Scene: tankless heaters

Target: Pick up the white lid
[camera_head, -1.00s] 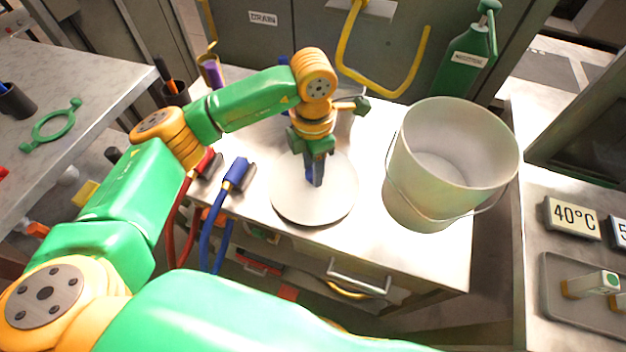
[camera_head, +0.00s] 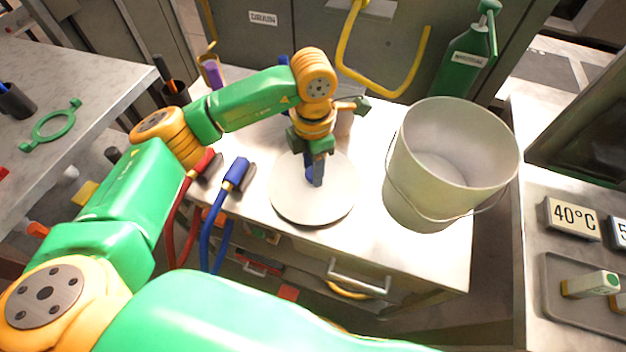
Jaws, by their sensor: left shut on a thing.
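The white lid (camera_head: 325,203) is a flat round disc at the middle of the white bench top, left of the bucket. It has a small blue knob at its middle, partly hidden by the fingers. My left gripper (camera_head: 314,178) comes down over the lid from above and is shut on its knob. The lid looks level; I cannot tell whether it touches the bench. My right gripper is not in view.
A white bucket (camera_head: 420,205) with a wire handle stands right of the lid. Red (camera_head: 203,162) and blue (camera_head: 236,174) hose ends lie to the left. A green bottle (camera_head: 465,62) and yellow pipe (camera_head: 412,75) are behind. A drawer handle (camera_head: 358,278) is in front.

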